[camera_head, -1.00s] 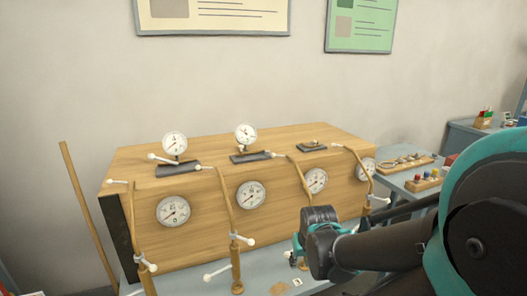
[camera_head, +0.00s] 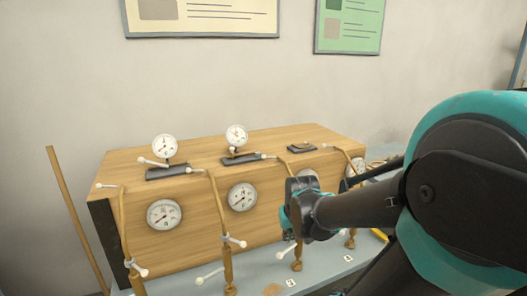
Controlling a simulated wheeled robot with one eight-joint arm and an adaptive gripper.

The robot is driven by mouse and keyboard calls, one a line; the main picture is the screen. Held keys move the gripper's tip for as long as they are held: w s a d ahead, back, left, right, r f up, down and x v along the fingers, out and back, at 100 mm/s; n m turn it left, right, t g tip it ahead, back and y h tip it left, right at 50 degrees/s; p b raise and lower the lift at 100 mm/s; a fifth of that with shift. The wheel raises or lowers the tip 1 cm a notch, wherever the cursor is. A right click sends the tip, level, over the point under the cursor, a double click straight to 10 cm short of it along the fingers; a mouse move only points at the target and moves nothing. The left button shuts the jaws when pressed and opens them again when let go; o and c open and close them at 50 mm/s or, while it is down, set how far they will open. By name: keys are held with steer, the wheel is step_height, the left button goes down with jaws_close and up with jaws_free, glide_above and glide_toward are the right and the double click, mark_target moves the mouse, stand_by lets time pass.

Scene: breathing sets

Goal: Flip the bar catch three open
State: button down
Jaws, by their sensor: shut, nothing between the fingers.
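Brown tubes with white-ended cross bars stand along the front of a wooden box (camera_head: 190,180). The third tube's foot (camera_head: 297,266) shows below my gripper, with a white-ended bar (camera_head: 284,253) beside it. A small numbered tag (camera_head: 291,283) lies near that foot; its number is hard to read. My gripper (camera_head: 300,208), dark with teal parts, is shut and empty in front of the third tube. It covers most of that tube and part of the third front gauge (camera_head: 307,178). The fingertips are hard to make out, and I cannot tell whether they touch the bar.
The second tube (camera_head: 227,265) and its white bar (camera_head: 233,241) stand left of my gripper. The fourth tube's foot (camera_head: 351,241) is partly behind my arm. Dial gauges (camera_head: 164,147) stand on the box top. A wooden pole (camera_head: 78,220) leans at the left.

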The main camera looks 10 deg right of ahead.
mark_target(264, 157)
steer(key=w+a+r, duration=0.2)
steer(key=w+r, duration=1.1)
steer(key=r, duration=0.2)
steer(key=w+a+r, duration=0.2)
steer(key=w+r, duration=1.1)
steer(key=r, duration=0.2)
steer(key=shift+w+r+n, duration=0.3)
steer(key=shift+w+n, duration=0.1)
steer(key=shift+a+f, duration=0.1)
steer(key=x, duration=0.9)
steer(key=shift+w+a+f, duration=0.1)
steer(key=shift+f, duration=0.2)
steer(key=s, duration=0.1)
steer(key=s+f, duration=0.1)
steer(key=s, duration=0.1)
steer(key=shift+s, duration=0.45)
